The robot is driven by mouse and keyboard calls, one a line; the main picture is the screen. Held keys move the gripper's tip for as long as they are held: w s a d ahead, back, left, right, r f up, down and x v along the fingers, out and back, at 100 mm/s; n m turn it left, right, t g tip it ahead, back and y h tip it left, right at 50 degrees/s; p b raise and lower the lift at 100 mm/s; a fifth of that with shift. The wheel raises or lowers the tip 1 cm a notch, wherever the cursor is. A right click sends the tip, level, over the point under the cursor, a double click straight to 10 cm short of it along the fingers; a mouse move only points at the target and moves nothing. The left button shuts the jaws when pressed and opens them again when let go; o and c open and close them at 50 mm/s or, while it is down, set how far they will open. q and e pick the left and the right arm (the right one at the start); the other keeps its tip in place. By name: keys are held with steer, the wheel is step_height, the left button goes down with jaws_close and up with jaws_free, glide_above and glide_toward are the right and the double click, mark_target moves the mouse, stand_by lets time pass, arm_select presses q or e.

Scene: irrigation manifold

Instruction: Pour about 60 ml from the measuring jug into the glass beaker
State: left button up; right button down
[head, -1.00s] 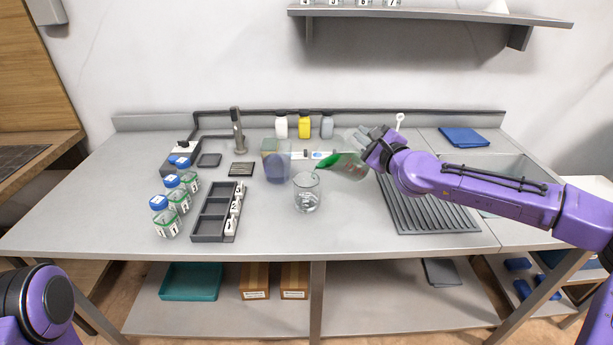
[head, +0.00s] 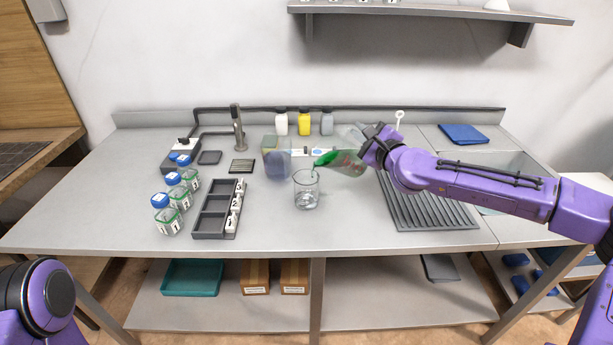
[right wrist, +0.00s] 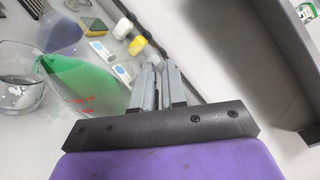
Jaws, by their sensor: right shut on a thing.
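The clear measuring jug (head: 347,164) with green liquid is tilted, its spout pointing left above the glass beaker (head: 306,190). My right gripper (head: 373,147) is shut on the jug and holds it off the worktop. The beaker stands upright on the worktop, with the spout near its rim. A faint thin line shows below the spout; I cannot tell for sure that it is a stream. The beaker's liquid level is unclear. The right wrist view shows the jug (right wrist: 85,85) and the beaker (right wrist: 20,92) left of the gripper fingers (right wrist: 160,75). My left gripper is out of view.
A blue round vessel (head: 277,166) stands close behind the beaker. A dark compartment tray (head: 210,225) and several blue-capped bottles (head: 169,217) stand at left. A ribbed drainer (head: 430,210) lies under my right arm. The worktop in front of the beaker is clear.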

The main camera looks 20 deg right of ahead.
steer(key=shift+a+r+n+p, duration=0.5)
steer(key=shift+a+r+p, duration=0.1)
steer(key=shift+p, duration=0.4)
stand_by(0.6)
steer(key=shift+d+f, duration=0.1)
